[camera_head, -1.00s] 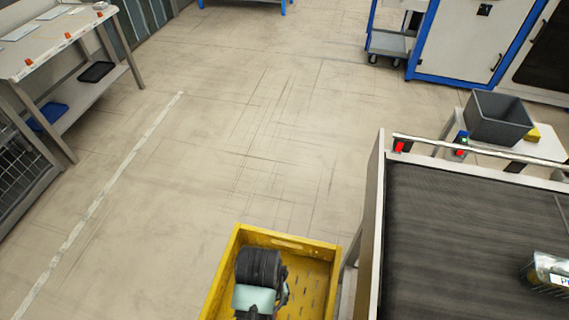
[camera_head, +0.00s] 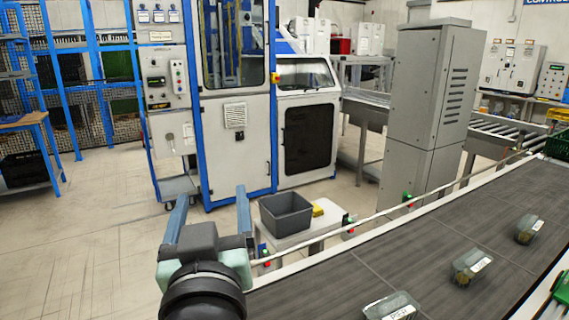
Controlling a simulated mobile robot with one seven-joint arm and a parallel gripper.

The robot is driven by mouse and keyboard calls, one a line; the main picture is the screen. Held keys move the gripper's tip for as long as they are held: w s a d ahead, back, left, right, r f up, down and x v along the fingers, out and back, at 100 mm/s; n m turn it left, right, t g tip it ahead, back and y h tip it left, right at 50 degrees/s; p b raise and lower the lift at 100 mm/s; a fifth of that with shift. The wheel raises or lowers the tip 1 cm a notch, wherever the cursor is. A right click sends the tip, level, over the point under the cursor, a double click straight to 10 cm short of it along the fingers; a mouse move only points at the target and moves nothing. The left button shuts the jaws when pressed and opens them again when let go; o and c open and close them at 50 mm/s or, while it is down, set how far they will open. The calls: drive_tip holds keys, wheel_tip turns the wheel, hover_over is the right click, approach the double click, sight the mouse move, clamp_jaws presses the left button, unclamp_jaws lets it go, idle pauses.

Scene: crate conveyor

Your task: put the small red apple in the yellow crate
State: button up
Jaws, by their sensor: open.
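My gripper (camera_head: 211,195) is open, its two blue-grey fingers pointing up and away from me with nothing between them. It is held left of the conveyor's near end, in front of the grey bin. No small red apple can be made out in the view. The yellow crate is out of view now; it showed only in the earlier frame, at the bottom beside the conveyor.
A dark conveyor belt (camera_head: 350,270) runs to the right with clear labelled packs (camera_head: 472,265) on it. A grey bin (camera_head: 286,213) and a small yellow object (camera_head: 325,207) sit on a white stand. A green crate (camera_head: 558,146) is far right. The left floor is clear.

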drive_tip(key=s+d+r+m+t+h, duration=0.1)
drive_tip(key=s+d+r+t, duration=0.2)
drive_tip(key=r, duration=0.4)
drive_tip(key=s+d+r+m+t+h, duration=0.1)
drive_tip(key=s+d+r+t, duration=0.2)
drive_tip(key=r, duration=0.4)
drive_tip(key=s+d+r+m+t+h, duration=0.1)
drive_tip(key=s+d+r+t+h, duration=0.1)
drive_tip(key=s+d+r, duration=0.2)
wheel_tip(320, 180, up, 4)
drive_tip(key=shift+s+d+f+t, duration=0.15)
drive_tip(key=shift+s+f+t, duration=0.2)
drive_tip(key=shift+s, duration=0.6)
drive_tip(key=shift+r, duration=0.1)
